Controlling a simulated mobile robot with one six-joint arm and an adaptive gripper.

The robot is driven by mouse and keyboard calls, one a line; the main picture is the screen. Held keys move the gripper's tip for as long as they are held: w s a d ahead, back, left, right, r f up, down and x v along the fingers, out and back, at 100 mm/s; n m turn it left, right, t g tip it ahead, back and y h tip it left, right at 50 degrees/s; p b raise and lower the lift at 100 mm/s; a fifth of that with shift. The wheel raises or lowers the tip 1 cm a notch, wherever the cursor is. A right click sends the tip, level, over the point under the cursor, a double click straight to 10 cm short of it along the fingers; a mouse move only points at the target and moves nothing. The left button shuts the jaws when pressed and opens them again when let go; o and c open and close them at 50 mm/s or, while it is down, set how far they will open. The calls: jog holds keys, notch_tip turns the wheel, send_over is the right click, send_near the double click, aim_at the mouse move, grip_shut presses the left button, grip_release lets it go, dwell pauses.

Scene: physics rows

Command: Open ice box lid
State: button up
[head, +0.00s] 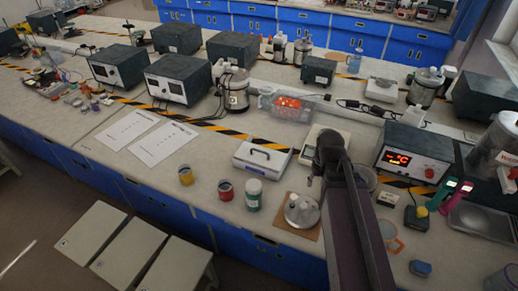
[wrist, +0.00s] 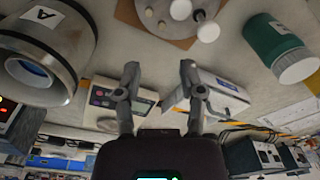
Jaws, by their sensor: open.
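The ice box (head: 260,162) is a low white box with a dark handle (head: 261,152) on its lid, on the bench in the middle of the head view. Its lid looks closed. In the wrist view the white box (wrist: 222,94), with a label on its side, shows just right of and behind my right finger. My gripper (wrist: 159,70) is open with nothing between its fingers. In the head view my arm comes in from the lower right and ends right of the box; the fingertips are mostly hidden there. I cannot tell the exact gap to the handle.
A white-lidded green jar (head: 253,195), a red jar (head: 225,190) and a yellow jar (head: 185,175) stand in front of the box. A controller (head: 411,158) stands right. A vessel marked A (wrist: 45,50) is close left.

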jog(key=w+a+r+n+t+y+p, duration=0.25)
jog(key=w+a+n, duration=0.35)
jog(key=w+a, duration=0.3)
jog(key=n, duration=0.6)
send_near(259, 151)
jog(key=d+v, duration=0.1)
jog(key=v, duration=0.4)
jog(key=shift+s+a+t+y, duration=0.2)
jog(key=shift+t+y, duration=0.05)
jog(key=shift+f, duration=0.25)
jog(key=b+x, duration=1)
jog(key=x, duration=0.1)
jog(key=shift+w+f+b, duration=0.1)
jog(key=shift+f+b, duration=0.2)
jog(key=shift+b, duration=0.05)
jog(key=shift+b+x, duration=0.75)
jog(key=shift+x, duration=0.15)
jog(key=shift+a, duration=0.15)
grip_shut()
